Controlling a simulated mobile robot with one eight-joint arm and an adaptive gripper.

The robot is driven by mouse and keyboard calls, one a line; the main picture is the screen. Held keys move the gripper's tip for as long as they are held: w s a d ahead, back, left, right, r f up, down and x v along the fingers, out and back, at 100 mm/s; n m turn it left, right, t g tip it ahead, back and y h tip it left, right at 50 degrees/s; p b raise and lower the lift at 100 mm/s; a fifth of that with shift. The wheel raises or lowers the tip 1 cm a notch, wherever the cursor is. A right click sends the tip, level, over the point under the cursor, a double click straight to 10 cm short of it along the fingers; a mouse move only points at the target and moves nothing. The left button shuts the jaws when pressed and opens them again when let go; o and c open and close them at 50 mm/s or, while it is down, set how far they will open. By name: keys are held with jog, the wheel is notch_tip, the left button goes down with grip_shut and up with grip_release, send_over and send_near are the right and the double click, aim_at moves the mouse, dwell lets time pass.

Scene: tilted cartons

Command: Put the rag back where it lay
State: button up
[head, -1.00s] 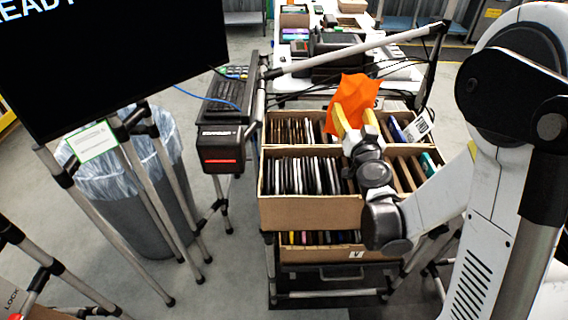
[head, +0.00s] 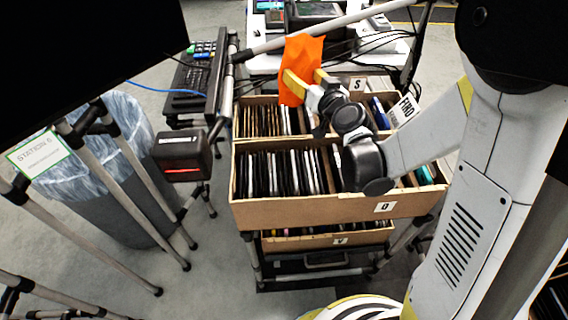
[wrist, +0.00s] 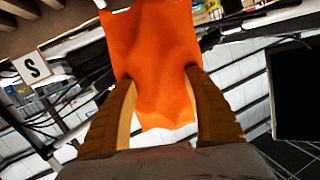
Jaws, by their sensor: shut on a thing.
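The orange rag (head: 301,62) hangs from my gripper (head: 304,82) above the back carton in the head view. The rag also fills the upper middle of the wrist view (wrist: 154,60). My gripper's two yellow-sided fingers (wrist: 160,103) are shut on the rag, and the cloth is pinched between them. The rag's lower edge shows below the fingertips, with cables and pale surfaces behind it.
Two cartons of upright sleeves, the front one (head: 300,214) and the back one (head: 240,128), stand on a cart. A card reading S (head: 357,84) stands behind. A scanner box (head: 183,154), a keyboard (head: 196,75) and a bin (head: 110,190) are at left. A rail (head: 330,30) crosses behind.

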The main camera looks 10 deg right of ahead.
jog(key=s+a+f+n+g+y+p, duration=0.25)
jog(key=s+a+n+g+p, duration=0.45)
jog(key=s+n+g, duration=0.5)
jog(key=s+d+n+g+h+p, duration=0.2)
jog(key=s+d+n+h, duration=0.15)
jog(key=s, duration=0.35)
jog(key=s+d+n+g+h+p, duration=0.2)
jog(key=s+d+h, duration=0.15)
jog(key=s, duration=0.45)
jog(key=b, duration=0.5)
send_over(284, 170)
jog(key=shift+m+y, duration=0.25)
jog(key=shift+y, duration=0.1)
notch_tip(284, 170, down, 6)
jog(key=shift+w+f, duration=0.1)
notch_tip(284, 170, down, 4)
jog(key=shift+f+b, duration=0.1)
jog(key=shift+b, duration=0.9)
jog(key=shift+r, duration=0.2)
jog(key=o, duration=1.4)
jog(key=shift+c, duration=0.2)
